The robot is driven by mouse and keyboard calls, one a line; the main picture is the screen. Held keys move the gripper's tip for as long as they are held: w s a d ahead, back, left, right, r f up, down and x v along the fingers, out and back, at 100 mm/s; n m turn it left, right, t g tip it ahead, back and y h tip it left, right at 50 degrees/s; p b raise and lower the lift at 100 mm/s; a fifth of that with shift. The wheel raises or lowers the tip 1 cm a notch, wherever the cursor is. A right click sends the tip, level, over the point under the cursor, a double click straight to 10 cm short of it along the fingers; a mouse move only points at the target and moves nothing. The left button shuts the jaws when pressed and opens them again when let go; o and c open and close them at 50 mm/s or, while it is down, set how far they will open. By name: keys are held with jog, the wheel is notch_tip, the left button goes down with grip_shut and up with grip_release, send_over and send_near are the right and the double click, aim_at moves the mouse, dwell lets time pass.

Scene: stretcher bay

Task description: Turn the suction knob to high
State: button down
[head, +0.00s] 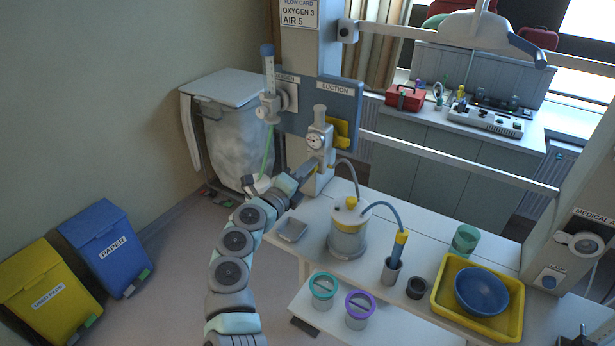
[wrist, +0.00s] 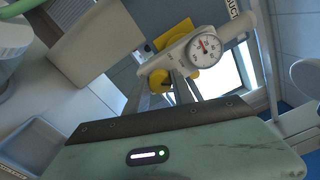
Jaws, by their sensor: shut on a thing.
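The suction regulator (head: 319,138) is a pale grey unit with a round white dial gauge, on the blue panel (head: 349,92) labelled SUCTION. In the wrist view its gauge (wrist: 204,45) is large and close. My gripper (head: 311,168) reaches to the lower part of the regulator from below left. In the wrist view its two fingers (wrist: 162,88) are shut on the yellow suction knob (wrist: 159,79), just below and left of the gauge. The fingers cover the knob's sides, and I cannot read its setting.
The oxygen flowmeter (head: 270,92) with a blue top and green tube hangs left of the regulator. The white shelf below carries a suction jar (head: 347,230) with blue tubing, a grey tray (head: 292,230) and a yellow tray (head: 444,306). A bagged bin (head: 238,135) stands left.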

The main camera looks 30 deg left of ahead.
jog(key=m+b, duration=0.2)
jog(key=m, duration=0.2)
jog(key=shift+m+b, duration=0.35)
jog(key=shift+m, duration=0.35)
jog(key=c, duration=1.1)
grip_release()
jog(key=shift+o, duration=0.2)
jog(key=s, duration=1)
jog(key=shift+s+a, duration=0.3)
jog(key=shift+s, duration=0.1)
